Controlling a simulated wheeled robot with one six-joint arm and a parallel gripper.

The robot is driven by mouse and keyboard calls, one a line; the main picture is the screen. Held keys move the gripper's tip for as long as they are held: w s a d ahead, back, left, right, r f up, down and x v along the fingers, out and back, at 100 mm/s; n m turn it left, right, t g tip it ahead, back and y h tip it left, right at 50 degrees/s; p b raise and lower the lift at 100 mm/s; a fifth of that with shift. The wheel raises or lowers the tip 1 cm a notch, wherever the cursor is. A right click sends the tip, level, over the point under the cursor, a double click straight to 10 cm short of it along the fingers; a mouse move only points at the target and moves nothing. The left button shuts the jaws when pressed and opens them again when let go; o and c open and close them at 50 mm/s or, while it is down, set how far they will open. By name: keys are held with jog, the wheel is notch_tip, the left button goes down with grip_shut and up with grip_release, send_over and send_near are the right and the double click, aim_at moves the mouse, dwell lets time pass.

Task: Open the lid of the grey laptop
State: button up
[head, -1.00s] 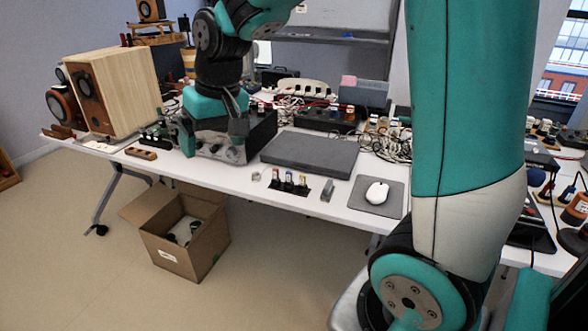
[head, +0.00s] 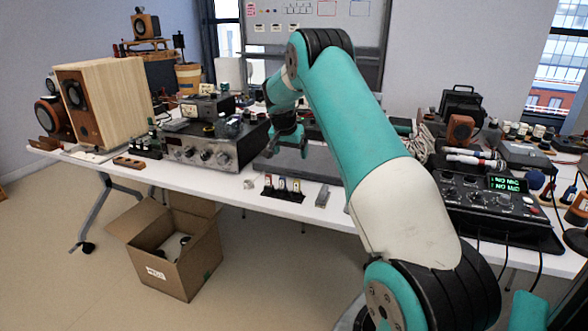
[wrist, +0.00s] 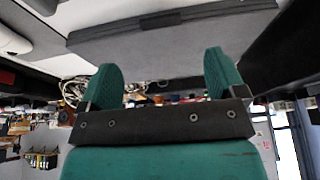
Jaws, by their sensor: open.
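The grey laptop (head: 318,163) lies shut and flat on the white table, partly hidden behind my arm in the head view. In the wrist view the laptop (wrist: 180,45) spans the top of the picture, with a dark strip along its edge. My gripper (head: 287,145) is over the laptop's left part in the head view. In the wrist view my gripper (wrist: 163,75) shows two green fingers, apart, with nothing between them. The laptop's edge appears beyond the fingertips. I cannot tell the exact gap between fingers and lid.
A metal amplifier (head: 205,150) stands just left of the laptop. Small coloured connectors (head: 283,188) in a black holder and a small grey block (head: 322,196) sit in front of it. A black control box (head: 490,205) is to the right. A cardboard box (head: 170,245) is on the floor.

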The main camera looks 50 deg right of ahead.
aim_at(294, 171)
jog(key=x, duration=0.8)
jog(key=shift+w+d+f, duration=0.15)
jog(key=shift+d+f, duration=0.05)
jog(key=shift+f, duration=0.15)
